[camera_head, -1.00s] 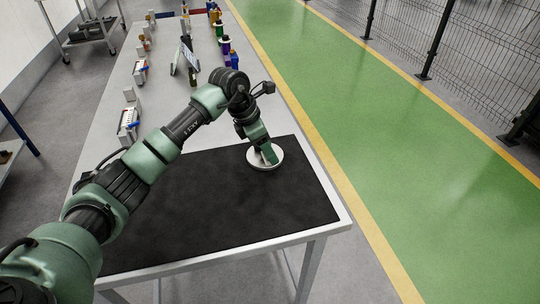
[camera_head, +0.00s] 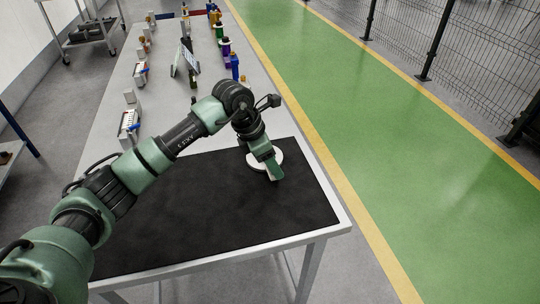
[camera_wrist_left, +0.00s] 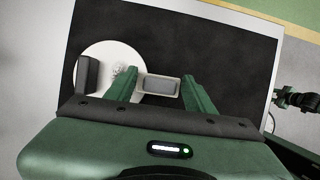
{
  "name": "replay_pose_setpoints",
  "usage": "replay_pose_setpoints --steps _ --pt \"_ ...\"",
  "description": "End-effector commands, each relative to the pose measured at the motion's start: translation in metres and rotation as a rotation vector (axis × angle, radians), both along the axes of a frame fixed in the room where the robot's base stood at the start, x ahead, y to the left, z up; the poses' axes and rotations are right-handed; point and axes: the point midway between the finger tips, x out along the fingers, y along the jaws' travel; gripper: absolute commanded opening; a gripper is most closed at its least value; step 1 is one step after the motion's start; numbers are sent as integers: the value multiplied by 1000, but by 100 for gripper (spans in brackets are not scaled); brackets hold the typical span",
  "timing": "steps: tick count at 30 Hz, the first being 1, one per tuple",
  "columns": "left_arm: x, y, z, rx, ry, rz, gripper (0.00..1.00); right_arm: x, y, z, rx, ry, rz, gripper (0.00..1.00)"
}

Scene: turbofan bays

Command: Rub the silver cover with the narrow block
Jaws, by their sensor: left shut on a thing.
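The silver cover (camera_head: 255,165) is a pale round disc on the black mat, near its far right corner. In the left wrist view the cover (camera_wrist_left: 106,58) has a dark upright piece at its left side. My left gripper (camera_head: 275,174) points down at the near right rim of the cover. It is shut on the narrow block (camera_wrist_left: 160,85), a grey piece with a pale edge between the fingers. The block overlaps the cover's rim in the left wrist view; I cannot tell whether they touch. In the head view the block is mostly hidden. My right gripper is out of view.
The black mat (camera_head: 200,215) is otherwise bare and covers the near end of the grey table (camera_head: 160,105). Farther along stand small coloured items, including a blue one (camera_head: 235,66), and a tilted panel (camera_head: 188,60). A green walkway (camera_head: 400,130) runs to the right.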

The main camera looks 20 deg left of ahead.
Motion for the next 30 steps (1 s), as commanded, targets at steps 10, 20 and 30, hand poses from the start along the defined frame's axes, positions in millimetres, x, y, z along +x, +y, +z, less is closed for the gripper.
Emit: replay_pose_setpoints --steps 10,20,30 --pt "-14 -4 -3 3 12 -2 21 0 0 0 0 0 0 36" --pt "-2 10 -1 1 7 1 21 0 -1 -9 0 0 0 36" --pt "12 19 2 1 4 0 21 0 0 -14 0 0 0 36"
